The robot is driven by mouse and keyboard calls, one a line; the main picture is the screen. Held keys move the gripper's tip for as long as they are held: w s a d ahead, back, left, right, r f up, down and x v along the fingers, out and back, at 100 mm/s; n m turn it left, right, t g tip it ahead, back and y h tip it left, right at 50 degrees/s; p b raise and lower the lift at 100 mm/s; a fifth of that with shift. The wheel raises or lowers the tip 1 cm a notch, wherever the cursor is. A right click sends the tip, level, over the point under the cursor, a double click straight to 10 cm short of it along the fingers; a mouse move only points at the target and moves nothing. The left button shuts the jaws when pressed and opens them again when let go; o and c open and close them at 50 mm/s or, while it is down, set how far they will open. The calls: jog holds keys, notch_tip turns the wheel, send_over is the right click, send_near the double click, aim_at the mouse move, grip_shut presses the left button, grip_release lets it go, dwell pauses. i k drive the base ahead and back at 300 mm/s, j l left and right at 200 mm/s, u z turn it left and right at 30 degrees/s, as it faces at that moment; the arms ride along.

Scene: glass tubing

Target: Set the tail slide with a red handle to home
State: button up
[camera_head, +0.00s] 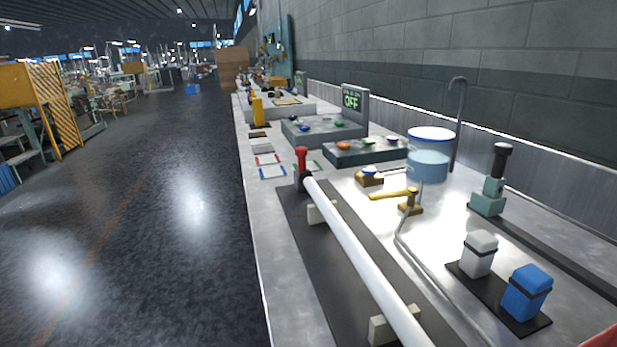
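The red handle (301,156) stands upright on a small dark block at the far end of a long white glass tube (352,245). The tube lies on pale supports (322,212) above a dark strip (312,240) along the bench's left side. I cannot tell from here where the home mark is. My gripper is not in view.
A teal block with a black handle (500,160) sits on a dark rail at the right. White and blue bottles (527,292), a brass piece (408,202), a blue-rimmed beaker (430,155) and button panels (365,150) crowd the bench. The floor (170,230) at left is clear.

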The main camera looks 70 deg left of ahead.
aim_at(299, 176)
jog(key=u, duration=1.8)
